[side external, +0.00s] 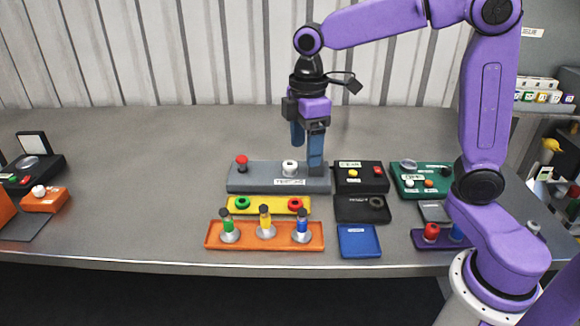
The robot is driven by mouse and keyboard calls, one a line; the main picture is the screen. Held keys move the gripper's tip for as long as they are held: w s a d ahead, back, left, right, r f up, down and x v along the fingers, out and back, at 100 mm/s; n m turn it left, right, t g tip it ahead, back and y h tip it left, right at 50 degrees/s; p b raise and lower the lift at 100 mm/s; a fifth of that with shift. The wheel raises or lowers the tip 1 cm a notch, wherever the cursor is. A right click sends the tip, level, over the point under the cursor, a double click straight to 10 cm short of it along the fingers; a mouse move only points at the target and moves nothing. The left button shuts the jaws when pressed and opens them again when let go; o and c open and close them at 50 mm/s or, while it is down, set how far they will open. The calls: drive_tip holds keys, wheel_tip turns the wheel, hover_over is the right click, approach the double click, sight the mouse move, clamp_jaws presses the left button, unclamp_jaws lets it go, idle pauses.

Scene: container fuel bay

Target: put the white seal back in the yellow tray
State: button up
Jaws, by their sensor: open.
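The white seal (290,167) is a small ring-like piece on top of the long grey block (250,182), right of the block's middle. The yellow tray (268,208) lies just in front of that block. Nothing shows between the fingers.
An orange tray (250,241) with green, yellow and blue topped pieces lies in front. A red knob (242,160) rises at the grey block's left. Black boxes (360,178), a blue pad (359,241) and a green panel (421,170) crowd the right.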

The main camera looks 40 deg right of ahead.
drive_tip(key=w+d+r, duration=0.1)
drive_tip(key=w+d, duration=0.3)
drive_tip(key=w, duration=0.5)
hover_over(291, 164)
drive_tip(key=shift+n, duration=0.4)
drive_tip(key=f, duration=1.1)
drive_tip(key=shift+a+f, duration=0.25)
drive_tip(key=shift+a, duration=0.05)
drive_tip(key=shift+w+d+f, duration=0.1)
drive_tip(key=shift+d+f, duration=0.05)
drive_tip(key=shift+f, duration=1.2)
drive_tip(key=shift+d+f, duration=0.15)
drive_tip(key=shift+f, duration=1.2)
drive_tip(key=c, duration=1.2)
drive_tip(key=shift+r, duration=0.15)
